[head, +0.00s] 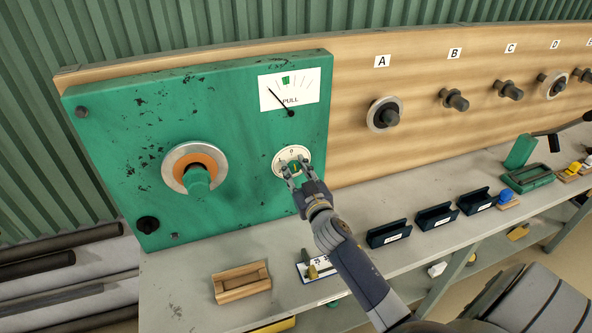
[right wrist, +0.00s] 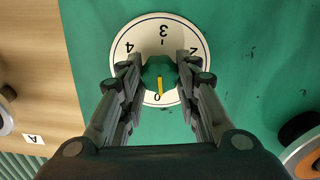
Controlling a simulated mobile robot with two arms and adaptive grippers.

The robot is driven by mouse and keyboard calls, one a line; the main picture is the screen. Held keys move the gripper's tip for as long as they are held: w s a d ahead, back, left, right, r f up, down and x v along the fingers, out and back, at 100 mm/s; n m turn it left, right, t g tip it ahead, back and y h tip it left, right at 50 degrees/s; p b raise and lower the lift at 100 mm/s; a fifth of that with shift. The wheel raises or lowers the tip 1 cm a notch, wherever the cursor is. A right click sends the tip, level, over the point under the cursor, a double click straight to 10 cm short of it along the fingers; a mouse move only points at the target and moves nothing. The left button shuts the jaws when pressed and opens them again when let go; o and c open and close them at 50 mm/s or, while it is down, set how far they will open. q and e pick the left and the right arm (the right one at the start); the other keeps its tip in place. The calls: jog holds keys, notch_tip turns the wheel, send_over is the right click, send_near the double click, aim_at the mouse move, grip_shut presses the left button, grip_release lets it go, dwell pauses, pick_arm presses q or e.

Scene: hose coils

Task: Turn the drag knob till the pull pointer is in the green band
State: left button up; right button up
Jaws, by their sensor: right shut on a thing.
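The drag knob (right wrist: 158,72) is a small green knob with a yellow mark, on a white numbered dial (head: 303,153) of the green panel (head: 240,115). In the right wrist view the yellow mark points at 0. My right gripper (head: 289,167) is shut on the drag knob, one finger on each side; its fingers partly cover the dial. The pull gauge (head: 305,88) sits above the dial. Its black pull pointer (head: 279,101) leans up-left, to the left of the green band (head: 286,80) and apart from it. My left gripper is not in view.
Pegs A to D line the wooden board (head: 420,130). A wooden tray (head: 241,281) and dark holders (head: 388,232) stand on the grey bench.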

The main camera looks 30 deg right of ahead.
jog(key=n, duration=0.8)
jog(key=shift+n, duration=0.3)
jog(key=n, duration=0.4)
jog(key=shift+f, duration=0.1)
jog(key=shift+n, duration=1.9)
jog(key=o, duration=1.1)
